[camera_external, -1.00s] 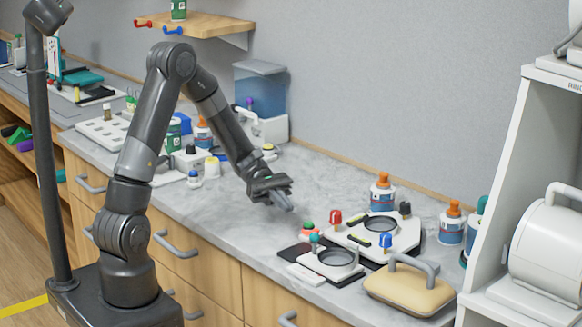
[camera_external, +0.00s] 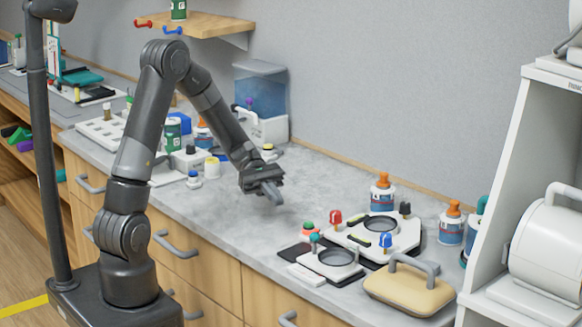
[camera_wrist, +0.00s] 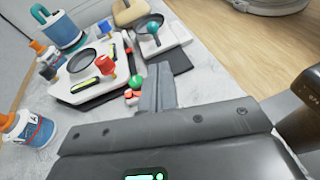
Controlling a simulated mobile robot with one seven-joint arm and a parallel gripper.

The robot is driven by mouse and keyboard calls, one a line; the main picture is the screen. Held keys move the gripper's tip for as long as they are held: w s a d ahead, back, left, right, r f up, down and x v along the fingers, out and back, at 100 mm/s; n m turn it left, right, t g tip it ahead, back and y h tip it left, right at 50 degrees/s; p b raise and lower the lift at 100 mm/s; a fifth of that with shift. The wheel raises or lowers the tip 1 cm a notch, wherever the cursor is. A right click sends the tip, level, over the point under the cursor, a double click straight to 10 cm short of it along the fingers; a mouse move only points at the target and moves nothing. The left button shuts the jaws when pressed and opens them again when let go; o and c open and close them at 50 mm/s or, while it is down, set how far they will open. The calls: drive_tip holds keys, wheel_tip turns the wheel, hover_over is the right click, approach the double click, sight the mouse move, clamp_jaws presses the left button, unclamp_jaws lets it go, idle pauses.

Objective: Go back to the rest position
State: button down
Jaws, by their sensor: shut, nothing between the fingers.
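My gripper (camera_external: 273,192) is shut and empty. It hangs over the grey marbled counter (camera_external: 235,210), left of the white fixtures, with its fingers angled down to the right. In the wrist view the closed fingers (camera_wrist: 158,88) point toward the fixtures. The larger white fixture (camera_external: 372,228) has a dark round plate, a red knob (camera_external: 335,217) and a blue knob (camera_external: 386,240). The smaller white fixture (camera_external: 330,262) with a round dish and a teal knob sits in front of it. No fixture touches my gripper.
A tan block with a grey handle (camera_external: 408,290) lies at the counter's front right. Orange-capped bottles (camera_external: 382,195) stand behind the fixtures. A white shelf with a drum-shaped device (camera_external: 545,255) is at the right. A blue container (camera_external: 260,92) and several small items stand behind my arm.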

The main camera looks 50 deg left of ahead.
drive_tip(key=s+a+r+m+t+y, duration=0.4)
drive_tip(key=s+r+m+y, duration=0.1)
drive_tip(key=s+m+y, duration=0.2)
drive_tip(key=s+a+r+m+t+y, duration=0.5)
drive_tip(key=s+r+m+y, duration=0.1)
drive_tip(key=s+m+y, duration=0.1)
drive_tip(key=shift+s+a+r+m+y, duration=0.15)
drive_tip(key=shift+s+a+m+y, duration=0.25)
drive_tip(key=shift+s, duration=0.65)
drive_tip(key=shift+d, duration=0.15)
